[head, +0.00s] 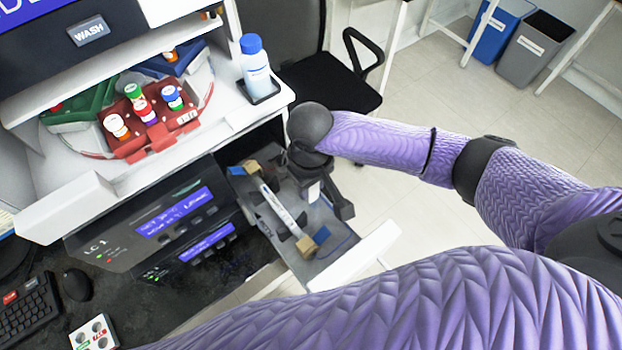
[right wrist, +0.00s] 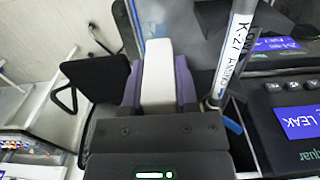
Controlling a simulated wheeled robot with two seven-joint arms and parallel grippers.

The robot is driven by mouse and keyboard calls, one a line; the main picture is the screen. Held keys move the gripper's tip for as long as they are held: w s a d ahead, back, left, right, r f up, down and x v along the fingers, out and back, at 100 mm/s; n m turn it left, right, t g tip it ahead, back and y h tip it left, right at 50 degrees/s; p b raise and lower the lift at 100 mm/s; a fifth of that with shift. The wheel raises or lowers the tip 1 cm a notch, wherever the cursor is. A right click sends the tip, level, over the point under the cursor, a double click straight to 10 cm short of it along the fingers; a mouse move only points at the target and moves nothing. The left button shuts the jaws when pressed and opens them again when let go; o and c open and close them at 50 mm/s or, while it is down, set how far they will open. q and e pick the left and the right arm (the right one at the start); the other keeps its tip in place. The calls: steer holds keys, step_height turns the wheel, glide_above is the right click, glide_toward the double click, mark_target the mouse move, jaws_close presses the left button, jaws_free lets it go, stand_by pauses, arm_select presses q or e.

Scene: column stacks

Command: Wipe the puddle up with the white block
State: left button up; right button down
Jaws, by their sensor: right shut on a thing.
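My right gripper (head: 326,197) is over the pulled-out grey drawer (head: 290,190), pointing down into it. It is shut on the white block (right wrist: 158,75), which stands out between the two purple finger pads in the right wrist view. Only a small pale bit of the block (head: 313,191) shows in the head view. I cannot make out the puddle's outline; the drawer floor past the block looks grey-blue and smooth. Whether the block touches the floor is unclear. My left gripper is not in view.
A labelled white column (head: 283,211) lies in tan holders (head: 306,245) along the drawer, close beside my right gripper. The instrument's screen (right wrist: 298,121) reads LEAK. Above stand a blue-capped bottle (head: 255,66) and a red vial rack (head: 150,140).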

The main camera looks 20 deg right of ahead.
steer(key=shift+f, duration=0.65)
stand_by(0.6)
